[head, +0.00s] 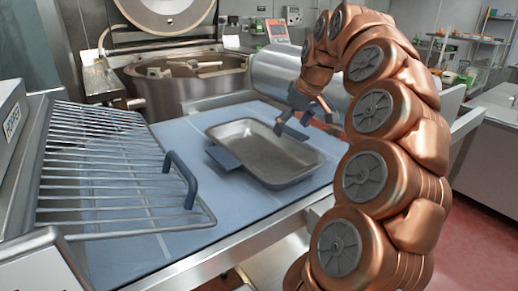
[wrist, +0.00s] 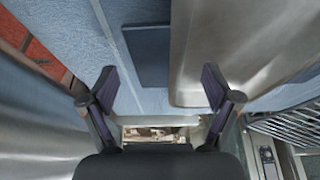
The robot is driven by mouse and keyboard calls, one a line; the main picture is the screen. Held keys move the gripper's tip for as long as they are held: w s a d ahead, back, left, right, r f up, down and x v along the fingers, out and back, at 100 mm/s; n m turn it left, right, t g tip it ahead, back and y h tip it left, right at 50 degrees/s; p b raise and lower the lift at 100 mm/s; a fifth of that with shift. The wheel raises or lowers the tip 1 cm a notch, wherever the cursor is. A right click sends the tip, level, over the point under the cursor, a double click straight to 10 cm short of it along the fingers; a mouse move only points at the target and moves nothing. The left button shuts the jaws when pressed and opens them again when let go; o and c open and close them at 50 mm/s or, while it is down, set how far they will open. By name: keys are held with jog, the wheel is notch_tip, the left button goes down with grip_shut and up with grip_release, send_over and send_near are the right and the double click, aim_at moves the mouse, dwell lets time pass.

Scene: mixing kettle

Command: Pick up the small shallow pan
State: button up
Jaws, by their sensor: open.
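The small shallow pan (head: 265,160) is a grey metal rectangular tray lying on the blue table top in the head view. Its side also fills the upper right of the wrist view (wrist: 215,45). My gripper (head: 292,128) is at the pan's far right rim in the head view, fingers apart, with nothing held. In the wrist view my gripper (wrist: 160,90) has one finger over the blue surface and the other overlapping the pan, so the pan's edge appears between them. I cannot tell whether either finger touches the pan.
A flat blue-grey piece (head: 222,157) sticks out beside the pan's left side. A wire rack (head: 110,170) with a blue-grey handle (head: 180,180) is at the left. A large kettle (head: 185,90) with a raised lid stands behind. A metal cylinder (head: 275,78) is behind my gripper.

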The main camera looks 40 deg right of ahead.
aim_at(289, 133)
jog(key=shift+p+x, duration=0.3)
jog(key=shift+x, duration=1.5)
jog(key=c, duration=1.6)
jog(key=shift+r, duration=0.1)
jog(key=shift+w+d+r, duration=0.1)
jog(key=shift+r, duration=0.35)
grip_shut()
jog(key=shift+r+b, duration=0.55)
jog(key=shift+r, duration=3.9)
